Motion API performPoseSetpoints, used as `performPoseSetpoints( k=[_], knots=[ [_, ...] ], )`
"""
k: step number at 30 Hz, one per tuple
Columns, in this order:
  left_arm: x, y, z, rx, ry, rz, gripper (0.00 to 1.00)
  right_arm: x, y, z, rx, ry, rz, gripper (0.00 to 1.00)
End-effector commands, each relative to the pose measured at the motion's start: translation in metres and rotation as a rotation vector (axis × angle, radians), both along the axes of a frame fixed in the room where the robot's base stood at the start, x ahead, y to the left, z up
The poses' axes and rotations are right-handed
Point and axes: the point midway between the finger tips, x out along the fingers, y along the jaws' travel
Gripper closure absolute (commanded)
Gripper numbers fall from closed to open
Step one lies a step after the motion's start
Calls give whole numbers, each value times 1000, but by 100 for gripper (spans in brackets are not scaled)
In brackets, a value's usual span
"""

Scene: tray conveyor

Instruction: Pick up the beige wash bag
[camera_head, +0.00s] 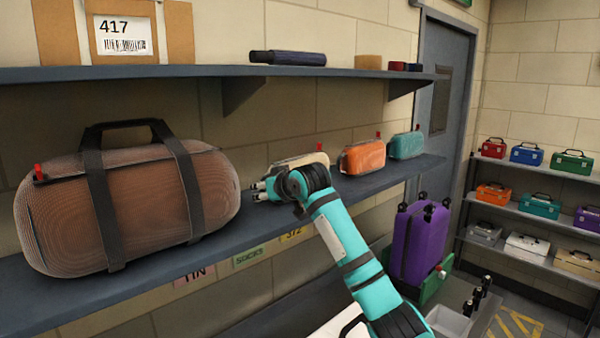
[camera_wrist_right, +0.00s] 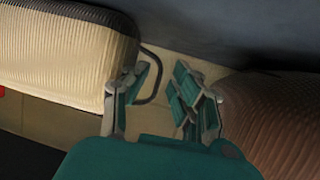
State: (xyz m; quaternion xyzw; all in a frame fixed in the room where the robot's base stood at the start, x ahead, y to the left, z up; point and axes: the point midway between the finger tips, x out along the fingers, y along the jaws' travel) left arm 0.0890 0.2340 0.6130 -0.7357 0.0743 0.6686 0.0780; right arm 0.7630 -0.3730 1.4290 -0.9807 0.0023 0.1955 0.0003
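The beige wash bag (camera_head: 301,161) lies on the long middle shelf, between the brown duffel bag and the orange wash bag. Its near part is hidden behind my right wrist in the head view. My right gripper (camera_head: 259,190) is at the bag's left end, with its fingers apart. In the right wrist view, the ribbed beige wash bag (camera_wrist_right: 60,55) fills the left side. A thin dark loop at its end shows between the open fingers of my right gripper (camera_wrist_right: 168,85); I cannot tell whether they touch it. My left gripper is not in view.
The large brown duffel bag (camera_head: 146,213) is close on the left; its ribbed side (camera_wrist_right: 278,125) shows right of the fingers. An orange wash bag (camera_head: 362,157) and a teal one (camera_head: 405,145) stand farther right. An upper shelf (camera_head: 200,71) runs above.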

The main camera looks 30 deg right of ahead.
Motion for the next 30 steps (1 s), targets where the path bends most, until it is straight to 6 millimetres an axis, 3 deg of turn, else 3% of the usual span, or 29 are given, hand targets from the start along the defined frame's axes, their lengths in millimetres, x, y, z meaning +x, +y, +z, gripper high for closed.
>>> performPoseSetpoints(
  k=[5,11,30],
  knots=[
    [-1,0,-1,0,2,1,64,0,0,-1,0,0,0,74],
    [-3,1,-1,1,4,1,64,0,0,-1,0,0,0,99],
    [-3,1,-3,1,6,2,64,0,0,3,-1,-6,-1,100]
  ],
)
